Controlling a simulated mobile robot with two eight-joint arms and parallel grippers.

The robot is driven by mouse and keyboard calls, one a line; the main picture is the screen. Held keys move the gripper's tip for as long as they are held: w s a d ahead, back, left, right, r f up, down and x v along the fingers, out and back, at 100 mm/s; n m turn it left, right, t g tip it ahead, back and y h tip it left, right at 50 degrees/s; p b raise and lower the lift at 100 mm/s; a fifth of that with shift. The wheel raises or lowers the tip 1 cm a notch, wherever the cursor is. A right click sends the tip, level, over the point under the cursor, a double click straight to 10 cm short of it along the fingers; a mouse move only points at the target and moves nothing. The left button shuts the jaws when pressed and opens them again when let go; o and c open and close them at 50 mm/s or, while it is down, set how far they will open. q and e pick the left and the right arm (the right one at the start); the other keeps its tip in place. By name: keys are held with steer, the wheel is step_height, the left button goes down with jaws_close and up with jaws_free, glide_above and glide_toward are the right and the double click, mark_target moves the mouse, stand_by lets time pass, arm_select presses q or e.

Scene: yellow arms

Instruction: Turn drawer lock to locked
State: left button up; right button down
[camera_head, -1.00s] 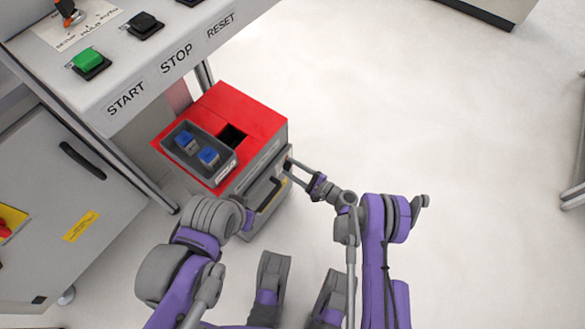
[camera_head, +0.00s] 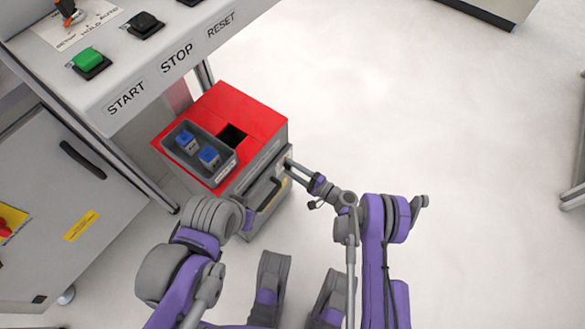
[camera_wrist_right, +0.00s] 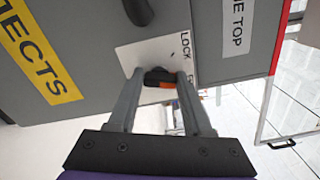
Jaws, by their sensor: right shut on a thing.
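The drawer lock is a small black knob with an orange part (camera_wrist_right: 158,78), on a white plate (camera_wrist_right: 135,55) lettered "LOCK" in the right wrist view. The plate is on the grey drawer front (camera_head: 262,178) of the red-topped cabinet. My right gripper (camera_wrist_right: 158,76) has one finger on each side of the knob and is shut on it. In the head view the right gripper (camera_head: 289,163) reaches the cabinet's front corner, and its fingers hide the knob. The knob lies roughly across the right wrist picture. My left gripper does not show behind its arm.
The red cabinet top (camera_head: 250,110) carries a grey bin (camera_head: 178,163) with blue-topped items and has a dark square opening (camera_head: 232,135). A dark drawer handle (camera_head: 268,195) is close to the lock. A button console (camera_head: 140,75) overhangs at left. Floor to the right is clear.

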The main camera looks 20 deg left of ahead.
steer(key=n, duration=0.6)
steer(key=shift+f, duration=0.15)
steer(key=n, duration=0.6)
steer(key=shift+f+n, duration=0.15)
steer(key=shift+n, duration=0.15)
steer(key=shift+c, duration=1.6)
jaws_free()
steer(key=p+v, duration=0.2)
steer(key=v, duration=0.9)
steer(key=shift+w, duration=0.1)
